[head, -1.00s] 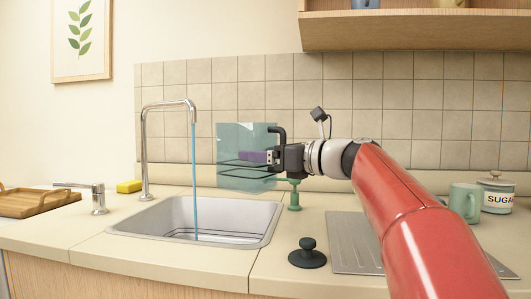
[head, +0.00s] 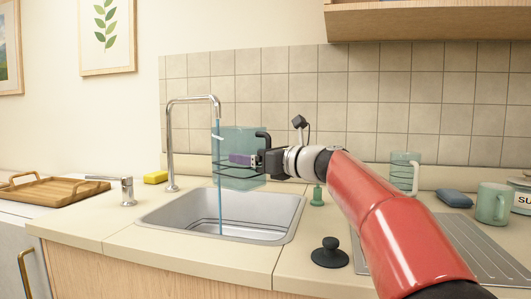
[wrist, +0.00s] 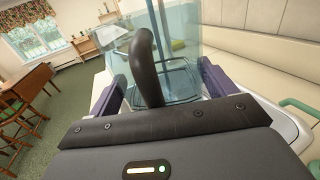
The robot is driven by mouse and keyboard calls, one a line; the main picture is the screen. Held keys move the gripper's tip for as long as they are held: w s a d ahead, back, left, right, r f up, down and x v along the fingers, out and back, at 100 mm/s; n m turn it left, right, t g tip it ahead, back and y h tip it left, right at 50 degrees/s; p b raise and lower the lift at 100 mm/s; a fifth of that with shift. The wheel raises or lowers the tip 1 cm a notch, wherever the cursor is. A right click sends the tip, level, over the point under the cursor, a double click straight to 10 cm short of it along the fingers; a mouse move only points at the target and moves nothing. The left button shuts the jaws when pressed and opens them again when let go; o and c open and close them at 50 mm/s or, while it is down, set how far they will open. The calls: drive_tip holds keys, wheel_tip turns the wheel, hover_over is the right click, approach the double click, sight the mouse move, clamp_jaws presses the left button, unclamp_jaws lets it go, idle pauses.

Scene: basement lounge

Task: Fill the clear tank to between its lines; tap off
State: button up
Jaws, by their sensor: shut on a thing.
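The clear tank (head: 254,145) is a bluish see-through box with dark lines round it and a black handle. My gripper (head: 240,159) is shut on it and holds it roughly upright above the back of the sink. The tap (head: 171,140) is running. Its blue water stream (head: 219,205) overlaps the tank's left edge and shows down to the sink; I cannot tell whether any enters the tank. The tap's lever (head: 122,180) stands left of the spout. In the wrist view the tank (wrist: 185,50) sits between purple fingers; its water level is unclear.
The steel sink (head: 160,217) lies below. A yellow sponge (head: 155,177) and wooden tray (head: 65,192) are at left. A black plug (head: 330,253), ribbed drainboard (head: 480,245), glass jug (head: 404,175) and green mug (head: 494,204) are at right.

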drive_tip(key=shift+x, duration=3.2)
idle(0.9)
drive_tip(key=b+v, duration=0.3)
drive_tip(key=v, duration=0.9)
drive_tip(key=shift+s+d+b, duration=0.25)
drive_tip(key=shift+b, duration=0.05)
